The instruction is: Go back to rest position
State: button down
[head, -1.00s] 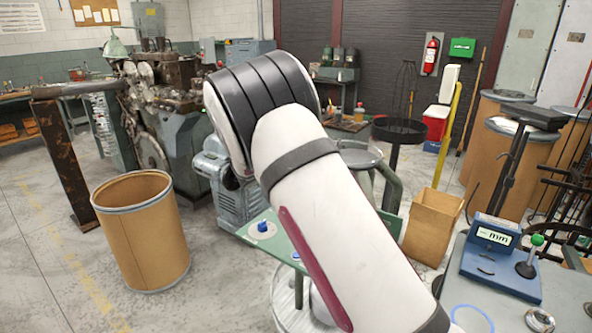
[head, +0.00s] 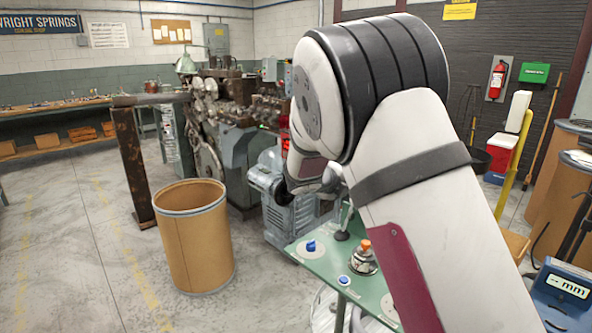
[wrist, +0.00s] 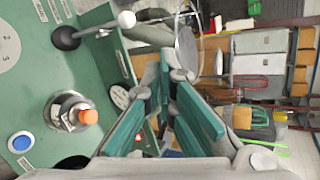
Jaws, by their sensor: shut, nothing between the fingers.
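My gripper (wrist: 172,78) shows in the wrist view with its teal fingers together and nothing between them. It is hidden behind my white arm in the head view. In the wrist view it is beside the edge of a green control panel (wrist: 112,70). My arm stretches forward across the right half of the head view, bent at the black-banded joint.
The panel, also in the head view (head: 325,262), carries a blue button (wrist: 20,143), a white-knobbed lever (wrist: 126,19) and an orange-capped metal piece (wrist: 88,117). A brown drum (head: 193,240) stands left of the panel. Open floor lies further left.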

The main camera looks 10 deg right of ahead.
jog(key=s+d+r+m+g+y, duration=0.1)
jog(key=s+d+r+m+g, duration=0.2)
jog(key=s+m, duration=0.75)
jog(key=s+d+r+m+g+y, duration=0.15)
jog(key=s+r+m, duration=0.35)
jog(key=s+m, duration=0.55)
jog(key=s+a+f+m+y, duration=0.1)
jog(key=s+a+m+y, duration=0.2)
jog(key=s+m, duration=0.7)
jog(key=s+a+m+y, duration=0.3)
jog(key=s+a+m, duration=0.3)
jog(key=s+m, duration=0.4)
jog(key=s, duration=0.5)
jog(key=shift+s+f, duration=0.2)
jog(key=shift+f, duration=0.2)
